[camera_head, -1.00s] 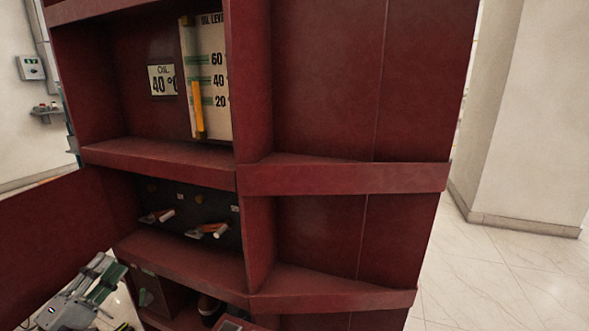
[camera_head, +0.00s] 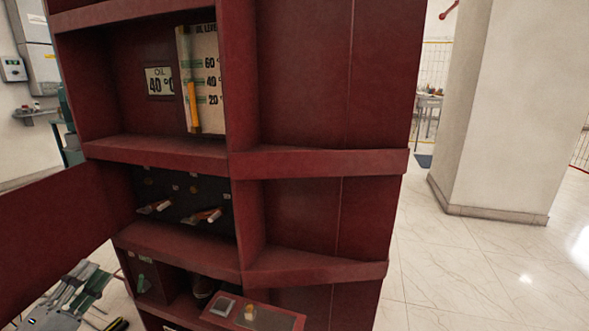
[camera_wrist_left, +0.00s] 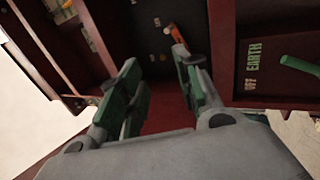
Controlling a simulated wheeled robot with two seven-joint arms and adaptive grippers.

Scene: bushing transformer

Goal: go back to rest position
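My left gripper (camera_head: 84,284) is at the lower left of the head view, below the open cabinet door (camera_head: 48,232). In the left wrist view its two green-padded fingers (camera_wrist_left: 160,88) stand apart with nothing between them. The red transformer cabinet (camera_head: 325,161) fills the middle of the head view. Its middle compartment holds two orange-and-white levers (camera_head: 203,216). The lower compartment has a green handle (camera_head: 143,284). A green handle (camera_wrist_left: 300,66) beside the OFF and EARTH lettering shows at the right in the left wrist view. My right gripper is not in view.
The oil level gauge (camera_head: 205,80) and the oil temperature sign (camera_head: 159,81) are in the upper compartment. A pale pillar (camera_head: 505,110) stands right of the cabinet, with open tiled floor (camera_head: 455,270) in front. A wall shelf (camera_head: 38,113) is at the far left.

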